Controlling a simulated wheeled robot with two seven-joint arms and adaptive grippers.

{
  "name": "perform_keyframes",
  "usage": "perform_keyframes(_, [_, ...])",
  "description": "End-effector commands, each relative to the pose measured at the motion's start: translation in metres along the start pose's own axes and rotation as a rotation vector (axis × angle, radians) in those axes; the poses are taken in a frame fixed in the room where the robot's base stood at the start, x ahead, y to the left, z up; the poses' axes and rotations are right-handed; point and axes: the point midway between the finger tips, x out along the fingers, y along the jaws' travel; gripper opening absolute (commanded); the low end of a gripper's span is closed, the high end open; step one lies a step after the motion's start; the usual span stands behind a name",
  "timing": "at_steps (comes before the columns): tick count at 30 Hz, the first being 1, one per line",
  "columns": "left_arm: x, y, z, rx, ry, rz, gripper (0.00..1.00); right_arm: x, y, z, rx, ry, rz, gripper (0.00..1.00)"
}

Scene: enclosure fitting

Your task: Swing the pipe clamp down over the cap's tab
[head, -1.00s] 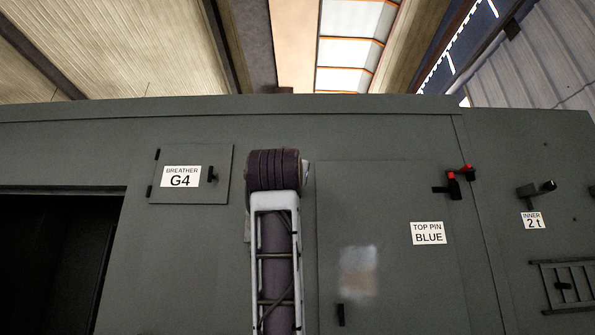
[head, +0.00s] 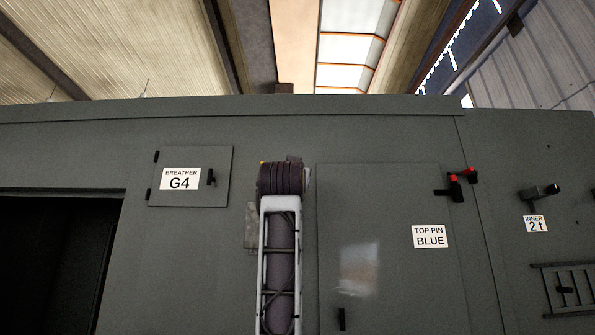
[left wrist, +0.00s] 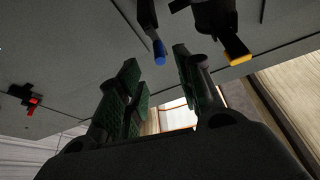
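In the left wrist view, a slim dark lever with a blue tip (left wrist: 159,50) and a thicker dark part with a yellow tip (left wrist: 238,52) stick out from the grey wall. I cannot tell which is the pipe clamp or the cap's tab. My left gripper (left wrist: 156,62) is open, its dark green fingers spread, with the blue tip showing between the fingertips. I cannot tell if they touch it. In the head view my raised arm hides the gripper and most of these parts; a grey plate (head: 250,225) shows beside it. My right gripper is not in view.
The grey enclosure wall (head: 370,135) carries a BREATHER G4 hatch (head: 222,170), a TOP PIN BLUE door (head: 385,205), a red-tipped handle (head: 456,187) and an INNER 2t knob (head: 538,192). A dark opening (head: 50,265) is at the left.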

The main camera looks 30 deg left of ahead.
Motion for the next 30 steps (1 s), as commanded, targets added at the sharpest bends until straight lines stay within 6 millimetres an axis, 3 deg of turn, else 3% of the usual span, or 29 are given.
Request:
perform_keyframes(15, [0.054,-0.001,-0.001,0.000,-0.002,-0.001,0.35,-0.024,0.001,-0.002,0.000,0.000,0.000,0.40])
perform_keyframes(30, [0.066,0.000,0.000,0.000,0.000,-0.001,0.35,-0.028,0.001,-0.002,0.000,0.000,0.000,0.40])
